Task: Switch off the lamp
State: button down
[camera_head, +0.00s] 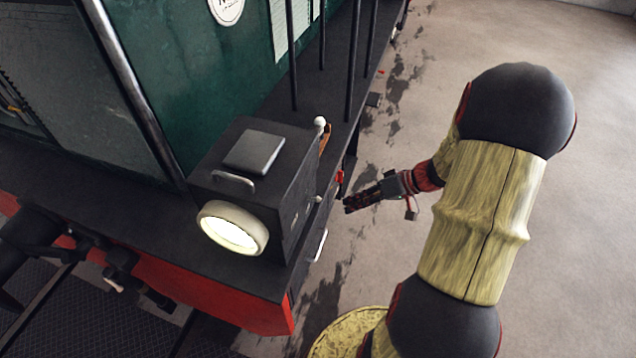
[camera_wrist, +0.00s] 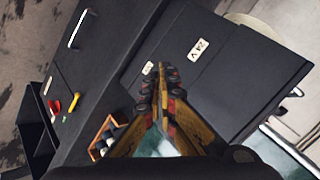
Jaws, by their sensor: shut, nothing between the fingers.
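The lamp (camera_head: 262,185) is a black box with a round, pale-rimmed front lens (camera_head: 230,236) that glows yellowish white. It stands on the corner of the tram's dark ledge. In the wrist view its dark side (camera_wrist: 225,80) carries a "24 V" label (camera_wrist: 199,48). A small pale piece (camera_wrist: 147,68) shows beside the fingertips; I cannot tell whether it is the switch. My gripper (camera_head: 349,205) is shut and empty, to the right of the lamp, with its fingers pointing toward the lamp's side. The closed fingers also show in the wrist view (camera_wrist: 163,78); contact cannot be told.
The green tram wall (camera_head: 190,70) rises behind the lamp, with upright black bars (camera_head: 322,35) along the ledge. A small orange-edged box (camera_wrist: 106,130) and red and yellow items (camera_wrist: 52,106) lie near the gripper. Open floor (camera_head: 570,200) spreads to the right.

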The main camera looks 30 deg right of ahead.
aim_at(313, 199)
jog(key=w+d+r+n+t, duration=0.1)
jog(key=w+r+n+t, duration=0.1)
jog(key=w+n, duration=0.3)
jog(key=shift+d+r+n, duration=0.35)
jog(key=shift+r+n, duration=0.2)
jog(key=shift+n, duration=0.75)
jog(key=shift+w, duration=0.1)
jog(key=x, duration=1)
jog(key=shift+p, duration=0.35)
jog(key=shift+d+f+b, duration=0.1)
jog(key=shift+f+b, duration=0.1)
jog(key=shift+b, duration=0.85)
